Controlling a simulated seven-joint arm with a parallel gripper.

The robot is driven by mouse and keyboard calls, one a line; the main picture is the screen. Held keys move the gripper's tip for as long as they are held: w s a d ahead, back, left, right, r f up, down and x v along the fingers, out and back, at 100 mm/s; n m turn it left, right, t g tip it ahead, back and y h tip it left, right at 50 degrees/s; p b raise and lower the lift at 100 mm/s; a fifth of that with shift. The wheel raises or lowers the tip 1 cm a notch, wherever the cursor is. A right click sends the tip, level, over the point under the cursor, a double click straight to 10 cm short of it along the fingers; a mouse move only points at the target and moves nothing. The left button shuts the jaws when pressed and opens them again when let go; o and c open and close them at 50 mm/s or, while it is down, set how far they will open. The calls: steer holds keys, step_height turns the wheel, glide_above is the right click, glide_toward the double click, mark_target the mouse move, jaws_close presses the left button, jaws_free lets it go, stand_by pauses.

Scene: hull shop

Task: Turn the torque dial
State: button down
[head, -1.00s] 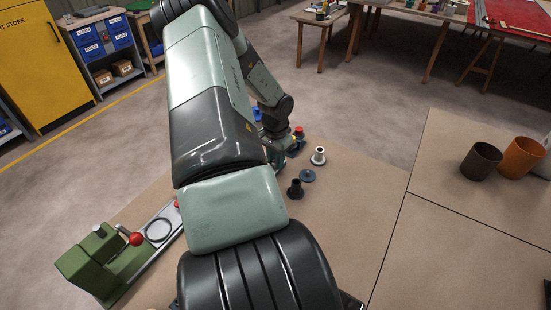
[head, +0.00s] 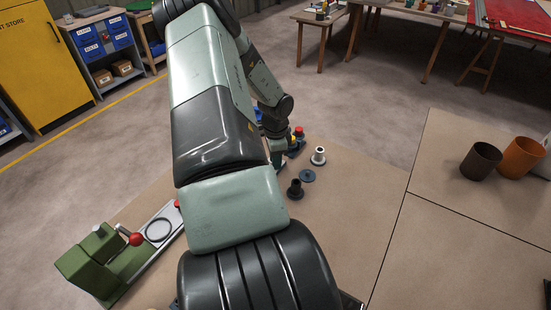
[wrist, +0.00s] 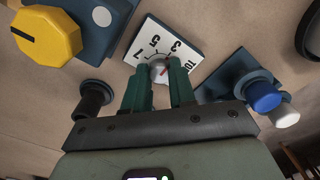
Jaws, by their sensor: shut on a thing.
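The fingers hide part of the knob and the lower plate. The red mark slants toward the upper right, roughly to the 3 side. In the head view my arm hides the dial.
A yellow knob (wrist: 47,33) on a dark block is at the upper left of the wrist view. A blue button (wrist: 263,97) and a white one (wrist: 286,116) are at the right. A black spool-like part (wrist: 91,98) stands close by the left finger. A green clamp (head: 98,262) stands at the bench's left.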

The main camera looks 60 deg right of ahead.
stand_by(0.4)
steer(key=c, duration=0.9)
jaws_free()
step_height(320, 180, up, 11)
steer(key=shift+f, duration=0.1)
